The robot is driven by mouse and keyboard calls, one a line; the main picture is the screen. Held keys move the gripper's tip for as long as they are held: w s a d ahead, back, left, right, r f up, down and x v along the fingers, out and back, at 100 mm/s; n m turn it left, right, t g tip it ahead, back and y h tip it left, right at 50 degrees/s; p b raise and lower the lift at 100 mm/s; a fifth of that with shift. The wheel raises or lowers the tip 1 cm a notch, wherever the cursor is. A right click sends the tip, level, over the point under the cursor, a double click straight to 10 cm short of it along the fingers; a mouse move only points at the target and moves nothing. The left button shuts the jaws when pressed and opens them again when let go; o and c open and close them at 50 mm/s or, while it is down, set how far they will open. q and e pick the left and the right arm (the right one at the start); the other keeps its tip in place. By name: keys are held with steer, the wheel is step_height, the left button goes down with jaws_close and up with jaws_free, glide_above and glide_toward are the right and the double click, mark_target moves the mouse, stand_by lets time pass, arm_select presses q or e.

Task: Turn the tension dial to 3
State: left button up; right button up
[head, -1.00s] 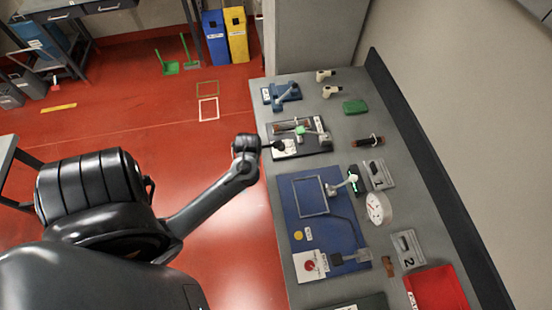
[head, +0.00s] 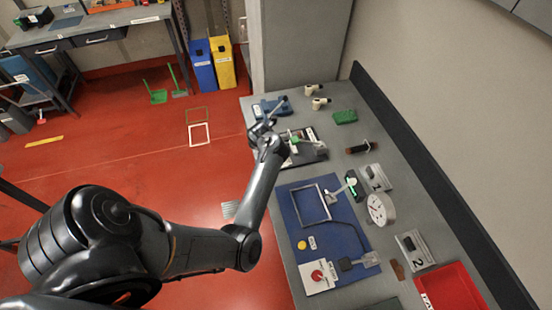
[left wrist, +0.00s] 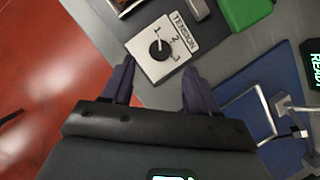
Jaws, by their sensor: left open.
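The tension dial (left wrist: 159,48) is a round black knob on a white plate (left wrist: 147,65) marked TENSION, with 1, 2 and 3 around the knob. A light mark on the knob seems to point towards 1. My left gripper (left wrist: 156,72) is open and empty, its two dark fingers apart just short of the plate's near side, not touching the knob. In the head view my left arm's end (head: 267,138) is over the bench's left edge and mostly hides the dial. My right gripper is not in view.
A blue mat (head: 285,215) with a metal frame (head: 310,222) lies nearer on the bench. A round white gauge (head: 380,209) stands to its right. A green block (head: 345,117) and a blue tool (head: 272,107) lie farther back. A red tray (head: 455,290) is at the near right.

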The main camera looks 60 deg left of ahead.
arm_select(q)
steer(key=b+x, duration=0.1)
steer(key=x, duration=0.5)
steer(key=shift+w+f, duration=0.15)
steer(key=shift+f, duration=0.05)
steer(key=c, duration=1)
